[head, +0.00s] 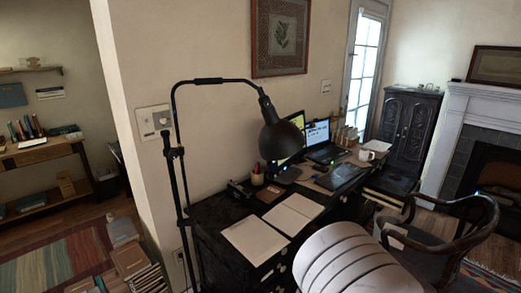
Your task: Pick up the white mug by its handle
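A small white mug (366,155) stands toward the far right end of the dark desk (205,222), close to a pale, flat-topped item (378,146). It is too small in the head view to make out which way its handle points. Neither of my grippers is in view, and nothing is seen touching the mug.
A black floor lamp (277,135) arches over the desk. A laptop (323,150), pen cup (257,176) and open papers (290,214) lie on it. A white ribbed shape (350,262) and a wooden armchair (470,215) stand in front. Book stacks (130,262) crowd the left floor.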

